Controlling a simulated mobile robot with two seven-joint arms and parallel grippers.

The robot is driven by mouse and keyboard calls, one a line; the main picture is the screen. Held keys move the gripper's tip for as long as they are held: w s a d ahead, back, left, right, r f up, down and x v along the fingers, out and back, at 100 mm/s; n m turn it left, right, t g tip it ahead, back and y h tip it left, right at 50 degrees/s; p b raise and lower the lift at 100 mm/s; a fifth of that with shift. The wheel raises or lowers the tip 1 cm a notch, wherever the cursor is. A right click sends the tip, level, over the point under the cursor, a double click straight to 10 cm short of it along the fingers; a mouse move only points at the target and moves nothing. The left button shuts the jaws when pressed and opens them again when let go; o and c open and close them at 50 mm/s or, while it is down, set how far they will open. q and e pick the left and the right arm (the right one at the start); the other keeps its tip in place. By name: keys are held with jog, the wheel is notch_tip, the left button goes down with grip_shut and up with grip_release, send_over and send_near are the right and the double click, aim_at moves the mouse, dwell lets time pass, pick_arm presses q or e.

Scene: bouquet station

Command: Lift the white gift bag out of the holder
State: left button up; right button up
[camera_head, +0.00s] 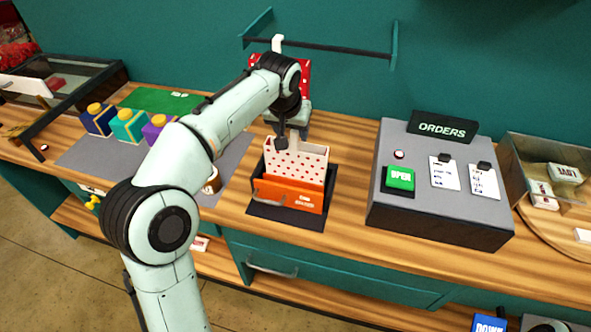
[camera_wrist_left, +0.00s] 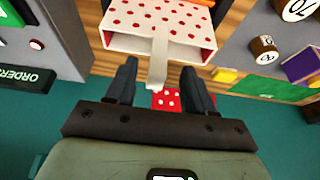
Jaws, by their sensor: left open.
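The white gift bag (camera_head: 312,165) with red dots stands upright in the orange holder (camera_head: 290,196) on the counter. In the left wrist view the bag (camera_wrist_left: 160,24) is at the top, with a pale handle strap (camera_wrist_left: 159,62) reaching toward my fingers. My left gripper (camera_head: 284,142) is over the bag's top edge in the head view. In the left wrist view its open fingers (camera_wrist_left: 158,82) stand on either side of the strap, apparently not closed on it. The gripper partly hides the bag's rim. My right gripper is not in view.
A red dotted item (camera_head: 305,76) is behind my wrist. The grey orders console (camera_head: 430,215) stands to the right of the holder. Several coloured boxes (camera_head: 128,126) stand to the left on a grey mat (camera_head: 82,158). A wall rail (camera_head: 340,49) runs above. Counter between holder and console is clear.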

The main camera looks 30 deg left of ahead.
aim_at(294, 136)
pick_arm(q)
jog(key=x, duration=0.5)
jog(key=shift+w, duration=0.1)
grip_shut()
jog(key=shift+r, duration=0.1)
